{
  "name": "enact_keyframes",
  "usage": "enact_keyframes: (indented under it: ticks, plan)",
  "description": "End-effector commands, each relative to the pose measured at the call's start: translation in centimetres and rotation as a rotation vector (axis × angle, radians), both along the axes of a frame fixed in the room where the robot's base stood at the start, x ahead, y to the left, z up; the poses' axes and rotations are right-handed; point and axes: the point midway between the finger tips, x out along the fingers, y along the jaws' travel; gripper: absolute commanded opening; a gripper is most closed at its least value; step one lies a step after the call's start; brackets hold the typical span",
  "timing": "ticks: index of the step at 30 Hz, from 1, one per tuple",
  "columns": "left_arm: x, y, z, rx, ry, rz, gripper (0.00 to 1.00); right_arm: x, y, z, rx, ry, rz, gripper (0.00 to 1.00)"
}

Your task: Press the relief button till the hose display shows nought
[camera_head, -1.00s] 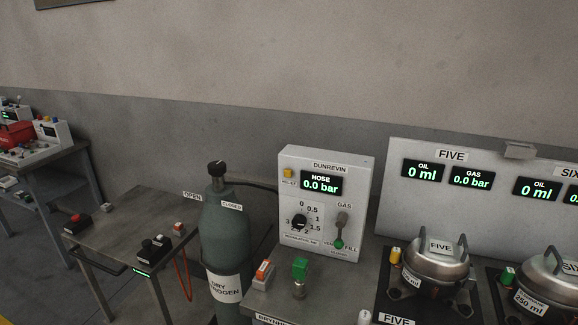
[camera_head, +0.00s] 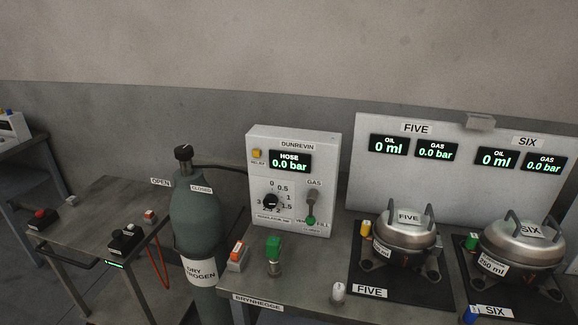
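The white Dunrevin control box (camera_head: 318,150) stands on the bench left of the compressor panel. Its yellow relief button (camera_head: 257,153) is at the upper left of its face. The hose display (camera_head: 290,162) reads 0.0 bar. Below are a black regulator dial (camera_head: 271,201) and a gas lever (camera_head: 312,205) with a green tip, which points down. The dial's exact setting is too small to read. Neither of my grippers shows in the head view.
A green nitrogen cylinder (camera_head: 195,225) stands left of the bench. Compressors FIVE (camera_head: 405,236) and SIX (camera_head: 523,250) sit on dark mats at the right. A green-topped fitting (camera_head: 273,248) and an orange-and-white switch (camera_head: 237,254) are on the bench front. A side table (camera_head: 90,222) stands left.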

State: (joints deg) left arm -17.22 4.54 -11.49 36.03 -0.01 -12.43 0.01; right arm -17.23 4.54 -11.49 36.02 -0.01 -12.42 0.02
Motion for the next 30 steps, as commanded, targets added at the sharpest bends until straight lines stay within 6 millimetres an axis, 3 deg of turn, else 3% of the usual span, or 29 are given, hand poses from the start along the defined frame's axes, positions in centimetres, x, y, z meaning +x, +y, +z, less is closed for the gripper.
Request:
enact_keyframes:
  ticks: [1,4,5,30]
  plan:
    - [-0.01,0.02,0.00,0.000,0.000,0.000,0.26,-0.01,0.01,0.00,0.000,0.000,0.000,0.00]
    - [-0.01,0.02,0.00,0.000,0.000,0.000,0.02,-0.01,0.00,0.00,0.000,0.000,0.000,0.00]
    - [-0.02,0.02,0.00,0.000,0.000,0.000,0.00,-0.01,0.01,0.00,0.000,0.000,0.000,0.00]
    - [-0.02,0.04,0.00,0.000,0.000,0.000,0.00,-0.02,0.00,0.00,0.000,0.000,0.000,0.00]
